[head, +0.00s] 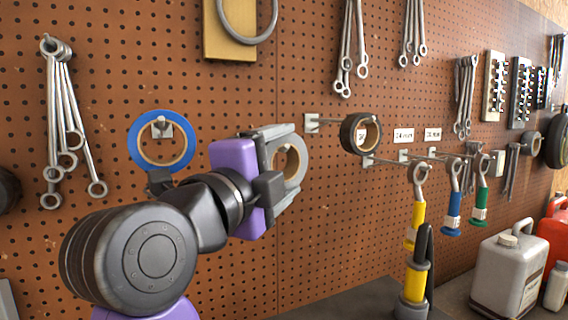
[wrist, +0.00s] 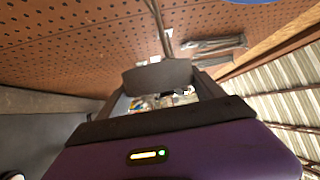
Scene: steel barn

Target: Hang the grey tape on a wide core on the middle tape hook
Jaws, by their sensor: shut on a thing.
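The grey tape (head: 301,168), a ring with a tan core, is gripped in front of the pegboard in the head view. My gripper (head: 279,166) is shut on it, with grey fingers along its top and bottom edges and the hole facing partly sideways. A blue tape (head: 139,143) hangs on a hook (head: 161,127) to the left. A black tape (head: 348,134) hangs on a hook (head: 311,123) to the right. The middle hook does not show; my gripper and the grey tape cover the board between these two. In the wrist view the tape cannot be made out.
Spanners (head: 58,120) hang at the left of the pegboard (head: 300,70). Coloured-handled tools (head: 418,215) hang on hooks to the right. A grey-white canister (head: 504,270) stands on the bench (head: 355,303) at the lower right. The board below the tapes is largely bare.

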